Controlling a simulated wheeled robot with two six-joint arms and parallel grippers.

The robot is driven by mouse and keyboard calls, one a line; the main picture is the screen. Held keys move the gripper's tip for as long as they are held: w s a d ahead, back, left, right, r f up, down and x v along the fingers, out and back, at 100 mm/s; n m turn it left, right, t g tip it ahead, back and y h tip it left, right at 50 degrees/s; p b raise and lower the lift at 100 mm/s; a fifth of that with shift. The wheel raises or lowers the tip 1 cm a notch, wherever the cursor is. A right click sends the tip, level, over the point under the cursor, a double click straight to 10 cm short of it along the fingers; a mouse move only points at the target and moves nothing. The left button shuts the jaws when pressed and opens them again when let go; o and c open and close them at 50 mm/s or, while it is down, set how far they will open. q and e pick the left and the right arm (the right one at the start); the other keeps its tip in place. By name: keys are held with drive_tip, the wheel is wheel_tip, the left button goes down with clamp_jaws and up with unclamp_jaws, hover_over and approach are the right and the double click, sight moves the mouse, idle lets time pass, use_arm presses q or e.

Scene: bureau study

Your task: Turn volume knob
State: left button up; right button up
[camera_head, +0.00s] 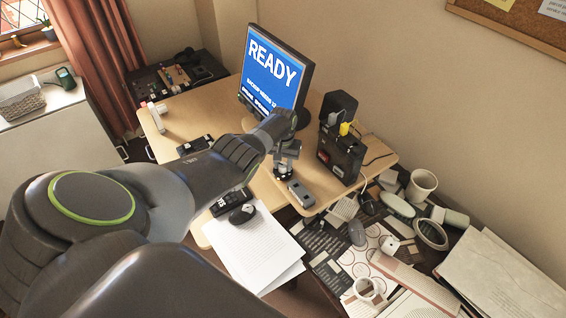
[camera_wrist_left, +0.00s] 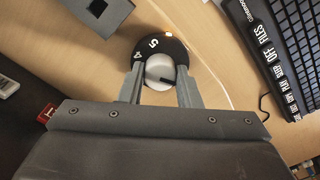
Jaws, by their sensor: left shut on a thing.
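The volume knob (camera_wrist_left: 160,72) is a light grey round cap with a dark pointer line, on a black round dial (camera_wrist_left: 168,50) with the white numbers 4 and 5 showing. My left gripper (camera_wrist_left: 161,85) is shut on the knob, one finger on each side, in the left wrist view. In the head view my left gripper (camera_head: 287,155) reaches down over the desk below the monitor, and my arm hides much of that area. I cannot make out the knob there. My right gripper is not in view.
A monitor (camera_head: 274,70) reading READY stands behind the gripper. A black box (camera_head: 341,153) with a yellow plug and a small grey device (camera_head: 301,193) are close by on the desk (camera_head: 385,152). A keyboard (camera_wrist_left: 285,50) lies to the right in the wrist view. Papers (camera_head: 252,248) lie at the front.

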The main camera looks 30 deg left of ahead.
use_arm(q)
drive_tip(key=shift+r+n, duration=0.1)
drive_tip(key=shift+n, duration=0.3)
drive_tip(key=o, duration=1)
drive_tip(key=shift+r+p, duration=0.35)
drive_tip(key=shift+r, duration=0.1)
wheel_tip(320, 180, up, 7)
drive_tip(key=shift+r+p, duration=0.2)
drive_tip(key=shift+p, duration=0.9)
wheel_tip(320, 180, up, 9)
drive_tip(key=b, duration=0.1)
hover_over(283, 165)
